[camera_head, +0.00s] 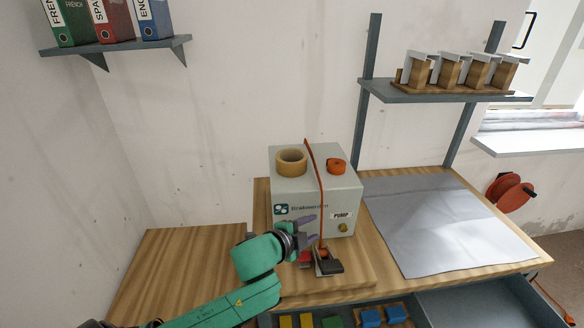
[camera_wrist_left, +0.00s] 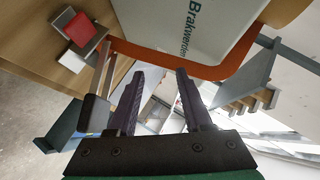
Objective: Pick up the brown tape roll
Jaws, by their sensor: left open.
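The brown tape roll (camera_head: 292,158) lies flat on the top left of a light grey box marked PUMP (camera_head: 342,185). A tan curved piece at the top right corner of the left wrist view (camera_wrist_left: 286,10) looks like part of it. My left gripper (camera_head: 311,229) is in front of the box, lower than the roll and apart from it. Its dark fingers are spread with nothing between them, as the left wrist view also shows (camera_wrist_left: 158,76). My right gripper is in neither view.
An orange knob (camera_head: 336,166) sits on the box beside the roll, and an orange-brown strip (camera_head: 315,172) runs over the box between them. A red and black device (camera_head: 328,264) stands before the box. A grey mat (camera_head: 435,225) lies right; a drawer (camera_head: 470,305) is open below.

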